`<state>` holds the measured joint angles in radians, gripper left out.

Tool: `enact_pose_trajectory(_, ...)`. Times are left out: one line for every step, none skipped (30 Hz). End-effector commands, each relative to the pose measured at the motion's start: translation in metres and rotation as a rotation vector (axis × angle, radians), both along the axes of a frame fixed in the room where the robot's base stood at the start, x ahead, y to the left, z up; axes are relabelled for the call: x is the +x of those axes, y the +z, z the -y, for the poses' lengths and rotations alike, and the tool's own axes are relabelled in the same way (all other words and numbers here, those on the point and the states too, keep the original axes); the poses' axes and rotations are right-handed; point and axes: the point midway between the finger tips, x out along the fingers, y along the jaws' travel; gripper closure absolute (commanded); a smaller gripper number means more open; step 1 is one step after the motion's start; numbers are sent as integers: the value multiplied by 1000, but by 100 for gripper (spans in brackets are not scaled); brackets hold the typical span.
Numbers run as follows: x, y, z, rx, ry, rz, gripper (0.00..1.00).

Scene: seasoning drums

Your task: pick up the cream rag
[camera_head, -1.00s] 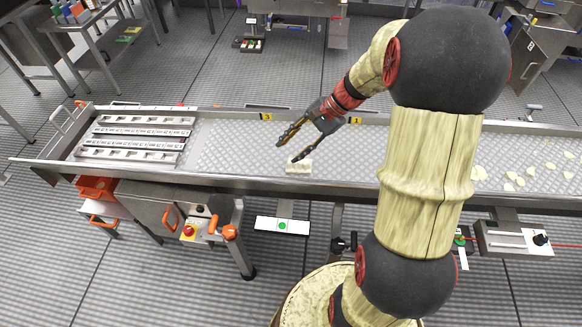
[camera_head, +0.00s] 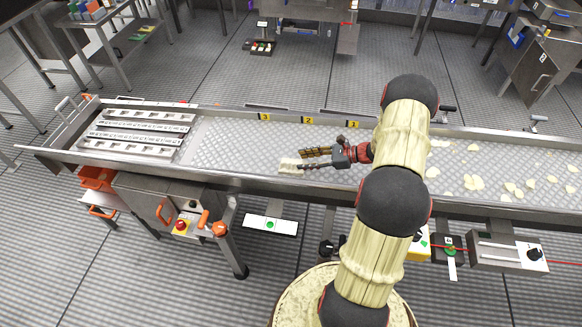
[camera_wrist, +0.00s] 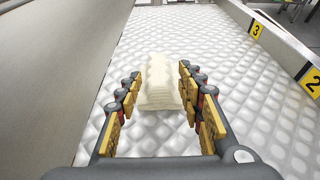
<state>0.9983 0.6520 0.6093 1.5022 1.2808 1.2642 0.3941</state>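The cream rag (camera_head: 291,165) lies folded in a small block on the dimpled metal conveyor bed (camera_head: 232,150), near its front edge. In the wrist view the rag (camera_wrist: 160,84) sits between and a little beyond the fingers, with a gap on each side. My gripper (camera_head: 301,160) is low over the bed, pointing left, its fingertips at the rag. In the wrist view my gripper (camera_wrist: 160,92) is open, its yellow-padded fingers spread to either side of the rag's near end. I cannot tell its exact height above the bed.
A slotted metal rack (camera_head: 135,132) fills the left end of the bed. Raised side walls run along the bed, with yellow number tags (camera_head: 308,120) on the far one. Pale flakes (camera_head: 474,183) lie scattered to the right. The bed between rack and rag is clear.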

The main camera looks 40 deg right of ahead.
Motion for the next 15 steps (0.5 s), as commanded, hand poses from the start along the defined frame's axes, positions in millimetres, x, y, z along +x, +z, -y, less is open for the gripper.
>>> enact_pose_trajectory(3, -3, -3, -1, 2, -1, 62)
enact_pose_trajectory(4, -3, -4, -1, 2, -1, 62)
enact_pose_trajectory(6, -4, -6, -1, 1, 0, 62)
enact_pose_trajectory(7, -4, -7, -2, 2, 0, 62)
enact_pose_trajectory(9, -5, -9, -2, 2, 0, 62)
enact_pose_trajectory(12, -7, -12, -2, 2, -1, 62)
enact_pose_trajectory(15, -8, -15, -3, 4, 0, 62)
enact_pose_trajectory(18, -10, -19, -2, 5, -1, 62)
enact_pose_trajectory(22, -12, -23, -2, 5, 0, 62)
enact_pose_trajectory(25, -13, -26, -1, 4, 0, 62)
enact_pose_trajectory(28, -15, -29, -1, 4, -1, 62)
enact_pose_trajectory(32, -17, -32, -1, 4, -1, 62)
enact_pose_trajectory(34, -18, -34, -1, 4, 0, 62)
enact_pose_trajectory(36, -18, -35, -1, 4, 0, 62)
enact_pose_trajectory(38, -19, -37, -1, 2, -1, 62)
